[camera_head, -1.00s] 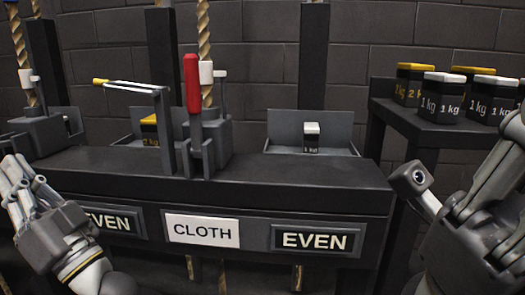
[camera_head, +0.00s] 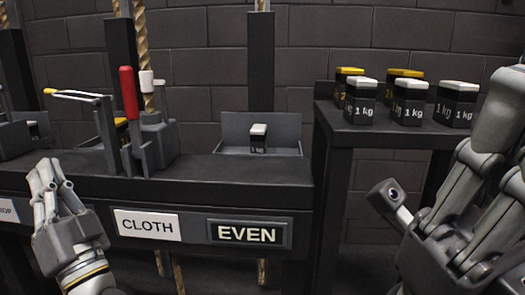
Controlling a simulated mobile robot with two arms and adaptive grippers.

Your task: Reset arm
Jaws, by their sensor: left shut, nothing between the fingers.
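My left gripper (camera_head: 47,188) is at the lower left of the head view, its fingers pointing up and closed together with nothing between them. It is in front of the dark bench (camera_head: 215,177), left of the white CLOTH label (camera_head: 147,225), apart from the lever. My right gripper (camera_head: 480,180) is large at the right edge and partly cut off; its jaw opening cannot be made out. It is in front of the side table. The lit EVEN panel (camera_head: 248,233) is on the bench front, right of the CLOTH label.
A red-handled lever (camera_head: 129,92) stands upright on the bench. A tray (camera_head: 228,130) behind holds a 1 kg weight (camera_head: 258,139). A rope (camera_head: 144,60) hangs behind the lever.

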